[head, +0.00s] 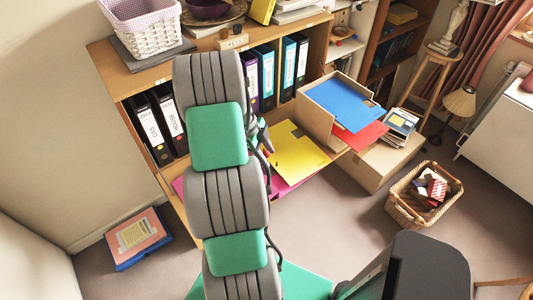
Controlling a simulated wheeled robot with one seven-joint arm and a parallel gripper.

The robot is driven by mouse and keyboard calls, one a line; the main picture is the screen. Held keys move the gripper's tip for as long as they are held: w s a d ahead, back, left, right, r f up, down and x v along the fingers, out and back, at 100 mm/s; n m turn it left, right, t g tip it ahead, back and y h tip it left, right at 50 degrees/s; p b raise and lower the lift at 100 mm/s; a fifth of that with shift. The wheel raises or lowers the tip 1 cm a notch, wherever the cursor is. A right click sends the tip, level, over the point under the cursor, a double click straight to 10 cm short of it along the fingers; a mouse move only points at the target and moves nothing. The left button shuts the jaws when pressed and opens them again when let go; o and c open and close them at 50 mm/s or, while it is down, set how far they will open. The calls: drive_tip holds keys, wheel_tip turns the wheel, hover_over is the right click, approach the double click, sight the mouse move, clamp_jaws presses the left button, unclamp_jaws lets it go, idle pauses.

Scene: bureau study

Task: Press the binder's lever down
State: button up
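Binders stand upright in the wooden shelf unit (118,82). Black binders with white labels (149,130) are at the left, and purple, blue and teal binders (287,65) are right of my arm. I see no open binder and cannot make out a lever on any. My grey and green arm crosses the middle of the view and covers the shelf's centre. My gripper is not clearly visible; only small dark parts show at the arm's right side, by the shelf, and I cannot tell what they are.
A yellow folder (298,152) lies low in front of the shelf. Cardboard boxes (375,160) with blue and red folders stand right of it. A wicker basket (408,210) and a stack of pink and blue folders (137,236) are on the floor.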

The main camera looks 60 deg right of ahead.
clamp_jaws()
idle(1.2)
